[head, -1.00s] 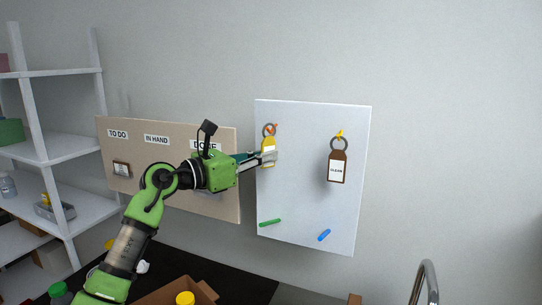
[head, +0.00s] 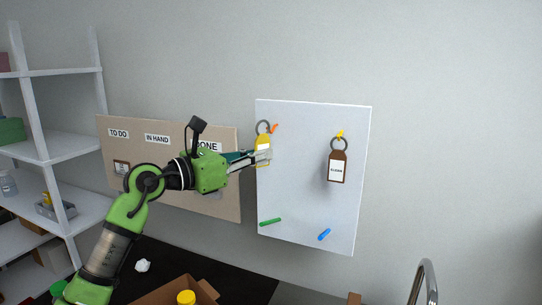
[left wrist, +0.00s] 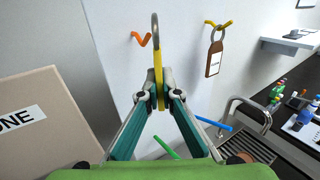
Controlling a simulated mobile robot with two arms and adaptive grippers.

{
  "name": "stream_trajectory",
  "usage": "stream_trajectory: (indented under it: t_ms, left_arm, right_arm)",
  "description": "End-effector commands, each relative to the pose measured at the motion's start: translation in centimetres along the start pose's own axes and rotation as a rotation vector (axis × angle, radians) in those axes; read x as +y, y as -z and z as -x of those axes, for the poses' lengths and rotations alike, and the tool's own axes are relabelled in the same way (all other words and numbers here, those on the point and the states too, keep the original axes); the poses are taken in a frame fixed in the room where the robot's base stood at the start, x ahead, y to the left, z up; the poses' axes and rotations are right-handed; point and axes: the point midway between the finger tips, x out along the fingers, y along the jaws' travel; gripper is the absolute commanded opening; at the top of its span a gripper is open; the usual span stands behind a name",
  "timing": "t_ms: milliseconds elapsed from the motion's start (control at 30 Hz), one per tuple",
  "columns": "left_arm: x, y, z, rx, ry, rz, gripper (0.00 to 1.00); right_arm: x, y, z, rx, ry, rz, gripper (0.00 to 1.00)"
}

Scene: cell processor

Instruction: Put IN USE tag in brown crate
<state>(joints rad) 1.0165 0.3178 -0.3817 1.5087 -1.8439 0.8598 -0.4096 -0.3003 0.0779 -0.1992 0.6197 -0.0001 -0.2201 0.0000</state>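A yellow tag (head: 262,144) with a metal ring hangs in front of the white board, its writing covered by my fingers. My left gripper (head: 266,156) is shut on it; in the left wrist view the tag (left wrist: 158,72) is edge-on between the fingertips (left wrist: 158,88). Its ring is clear of the orange hook (left wrist: 141,40), standing just to the right of it there. A brown open crate (head: 160,292) is at the bottom of the head view, partly cut off, with a yellow-topped item at it. My right gripper is not in view.
A brown tag (head: 338,168) hangs from a yellow hook on the white board (head: 310,205). Green and blue pegs stick out low on it. A beige board (head: 225,200) with labels is at left, beside white shelves (head: 60,150). A faucet (head: 425,275) rises at lower right.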

Motion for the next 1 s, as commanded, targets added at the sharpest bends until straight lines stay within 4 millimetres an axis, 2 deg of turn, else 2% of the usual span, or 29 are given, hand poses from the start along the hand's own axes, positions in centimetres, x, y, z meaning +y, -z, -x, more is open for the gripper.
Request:
stream_trajectory:
  t_ms: [300,1000]
  left_arm:
    - [-0.1,0.1,0.2,0.001,0.0,0.001,0.0]
    - [-2.8,0.0,4.8,0.001,0.0,0.0,0.0]
  right_arm:
    - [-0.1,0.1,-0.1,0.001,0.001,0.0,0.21]
    - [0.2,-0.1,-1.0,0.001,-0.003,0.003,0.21]
